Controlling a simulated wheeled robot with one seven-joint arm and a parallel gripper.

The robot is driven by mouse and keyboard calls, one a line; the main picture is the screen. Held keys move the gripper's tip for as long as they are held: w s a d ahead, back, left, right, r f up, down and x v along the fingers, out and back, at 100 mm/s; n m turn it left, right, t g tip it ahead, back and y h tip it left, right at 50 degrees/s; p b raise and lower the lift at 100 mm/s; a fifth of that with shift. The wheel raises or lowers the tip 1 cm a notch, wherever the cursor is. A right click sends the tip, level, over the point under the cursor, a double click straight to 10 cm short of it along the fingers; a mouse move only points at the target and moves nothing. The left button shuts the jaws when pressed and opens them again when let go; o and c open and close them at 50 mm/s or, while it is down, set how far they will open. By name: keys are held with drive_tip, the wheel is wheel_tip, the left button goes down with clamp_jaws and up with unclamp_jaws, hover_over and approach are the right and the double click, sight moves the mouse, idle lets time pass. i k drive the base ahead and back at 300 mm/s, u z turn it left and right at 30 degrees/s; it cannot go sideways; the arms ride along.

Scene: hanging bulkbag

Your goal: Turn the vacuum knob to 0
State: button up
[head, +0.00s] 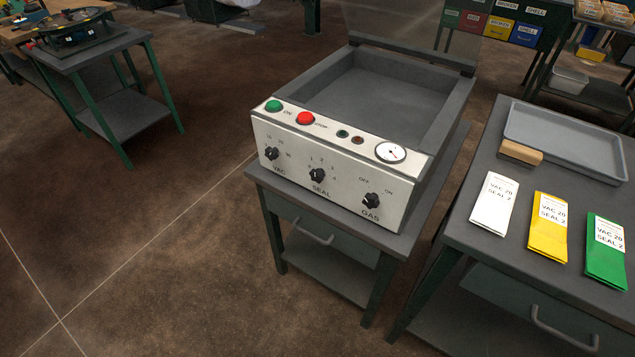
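The vacuum knob (271,153) is a small black knob above the label VAC, at the left of the pale front panel (330,164) of a grey sealing machine in the head view. Small numbers sit around it, too small to read surely. I cannot tell exactly which mark its pointer faces. To its right on the same panel are the black SEAL knob (317,175) and the black GAS knob (371,201). My gripper is not in view, and nothing touches the knobs.
The panel top has a green button (273,105), a red button (305,118) and a gauge (390,152). The machine stands on a table (340,232). A right-hand table (471,233) holds pouches and a grey tray (574,144). Floor left of the machine is clear.

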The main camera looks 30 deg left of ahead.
sight(271, 153)
drive_tip(key=u, duration=2.6)
drive_tip(key=k, duration=0.8)
drive_tip(key=z, duration=0.9)
drive_tip(key=i, duration=1)
drive_tip(key=z, duration=0.05)
